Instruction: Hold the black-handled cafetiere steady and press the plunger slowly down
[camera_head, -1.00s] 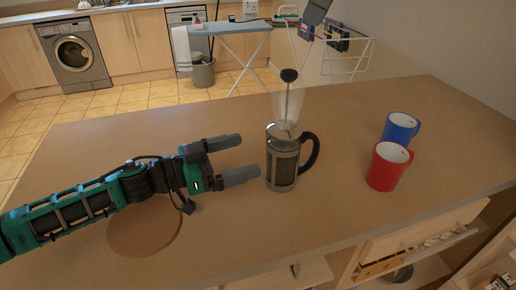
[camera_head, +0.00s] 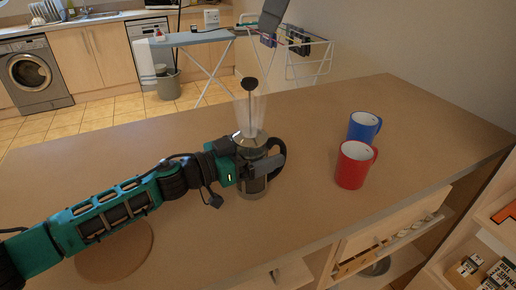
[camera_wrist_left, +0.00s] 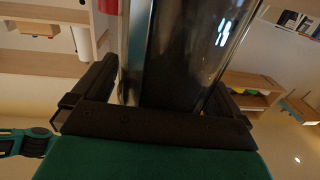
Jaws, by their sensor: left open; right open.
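The cafetiere (camera_head: 252,190) stands upright on the counter, its black handle (camera_head: 280,148) pointing right. Its plunger is up, with the black knob (camera_head: 250,83) high above the lid on a thin rod. My left gripper (camera_head: 265,157) is open around the cafetiere's body, one finger across its near side. The far finger is mostly hidden in the head view. In the left wrist view the glass body (camera_wrist_left: 175,50) stands between both fingers of the gripper (camera_wrist_left: 160,85); I cannot tell whether they touch it. My right gripper does not show clearly.
A red mug (camera_head: 352,168) and a blue mug (camera_head: 363,127) stand to the right of the cafetiere. A round brown mat (camera_head: 120,255) lies under my left arm. The counter (camera_head: 400,110) is otherwise clear. An ironing board and clothes airer stand behind it.

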